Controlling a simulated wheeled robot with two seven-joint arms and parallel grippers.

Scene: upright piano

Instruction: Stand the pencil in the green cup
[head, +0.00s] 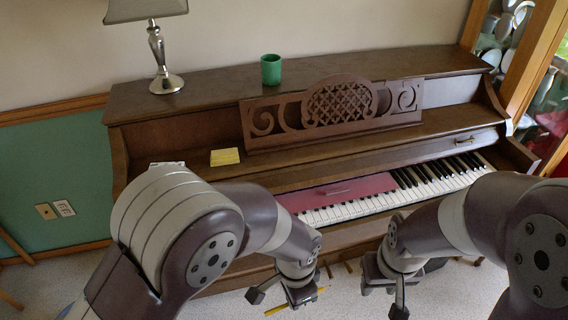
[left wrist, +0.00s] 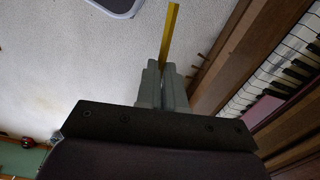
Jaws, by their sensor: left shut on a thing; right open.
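My left gripper (head: 303,297) is in front of the keyboard, low in the head view, and is shut on the yellow pencil (head: 280,309). In the left wrist view the pencil (left wrist: 170,32) sticks out from between the closed fingers (left wrist: 164,75). My right gripper (head: 388,290) is open and empty, in front of the keyboard to the right. The inside of the cup is hidden.
A silver lamp (head: 165,72) stands on the piano top, left of the cup. The carved music stand (head: 335,115) rises behind the shelf. A yellow block (head: 225,157) lies on the shelf. A dark pink strip (head: 345,190) covers part of the keys (head: 440,177).

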